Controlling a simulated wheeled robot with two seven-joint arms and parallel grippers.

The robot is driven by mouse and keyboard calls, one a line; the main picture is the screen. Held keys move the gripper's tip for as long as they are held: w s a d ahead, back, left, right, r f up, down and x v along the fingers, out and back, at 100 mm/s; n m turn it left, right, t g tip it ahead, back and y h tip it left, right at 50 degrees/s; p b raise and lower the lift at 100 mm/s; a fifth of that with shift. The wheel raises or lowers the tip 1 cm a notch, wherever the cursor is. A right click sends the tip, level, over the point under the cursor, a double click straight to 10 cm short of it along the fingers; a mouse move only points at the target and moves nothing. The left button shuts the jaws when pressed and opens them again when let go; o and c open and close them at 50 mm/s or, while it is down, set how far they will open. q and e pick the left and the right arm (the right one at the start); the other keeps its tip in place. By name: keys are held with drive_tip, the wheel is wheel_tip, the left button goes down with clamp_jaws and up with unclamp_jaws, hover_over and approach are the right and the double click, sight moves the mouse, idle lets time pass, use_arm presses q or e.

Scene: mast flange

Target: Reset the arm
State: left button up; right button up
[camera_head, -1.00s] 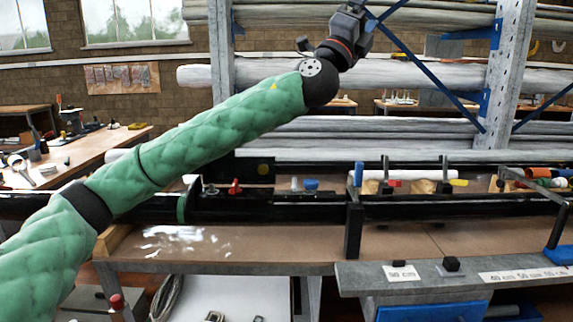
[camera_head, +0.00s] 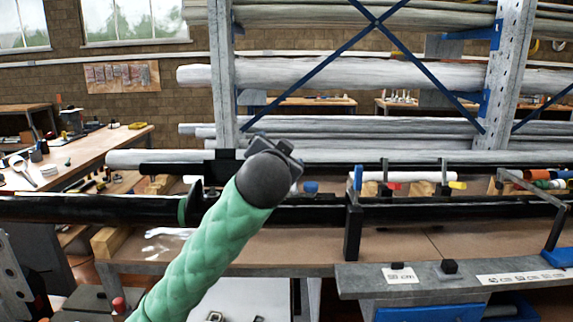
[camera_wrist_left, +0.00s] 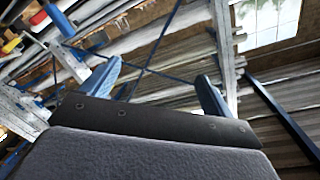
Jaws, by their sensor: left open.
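My left arm, in a green quilted sleeve (camera_head: 205,250), rises from the bottom of the head view to a dark rounded wrist (camera_head: 268,178) near the middle. Dark parts of the hand show just above the wrist, but the fingers cannot be made out there. In the left wrist view my left gripper (camera_wrist_left: 157,85) has its two blue fingers wide apart, with nothing between them. Behind it are the tilted rack and its pipes. My right arm and gripper are not in view.
A long black tube (camera_head: 90,209) lies along the bench, partly hidden behind my left wrist. Clamps and a black upright post (camera_head: 353,232) stand along it. A rack with long pale pipes (camera_head: 340,78) is behind. A grey ledge (camera_head: 430,278) with labels is at front right.

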use_arm(q)
drive_tip(key=s+a+f+n+g+p, duration=0.15)
drive_tip(key=s+a+f+g, duration=0.35)
drive_tip(key=f, duration=0.7)
drive_tip(key=s+a+f+n+g, duration=0.15)
drive_tip(key=s+f, duration=0.45)
drive_tip(key=f, duration=0.6)
drive_tip(key=s+a+f+n+g+p, duration=0.15)
drive_tip(key=s+a+f, duration=0.35)
drive_tip(key=f, duration=0.7)
drive_tip(key=s+f+g, duration=0.3)
drive_tip(key=s+f, duration=0.7)
drive_tip(key=s, duration=0.3)
drive_tip(key=s+f+n+g+p, duration=0.1)
drive_tip(key=s+f+g, duration=0.3)
drive_tip(key=s+f, duration=0.6)
drive_tip(key=s, duration=0.4)
drive_tip(key=shift+s+a+f, duration=0.3)
drive_tip(key=shift+a+f, duration=0.05)
drive_tip(key=shift+a, duration=0.05)
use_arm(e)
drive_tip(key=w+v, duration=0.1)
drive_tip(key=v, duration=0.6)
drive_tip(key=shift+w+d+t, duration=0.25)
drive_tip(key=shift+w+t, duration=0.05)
use_arm(q)
drive_tip(key=shift+n, duration=0.35)
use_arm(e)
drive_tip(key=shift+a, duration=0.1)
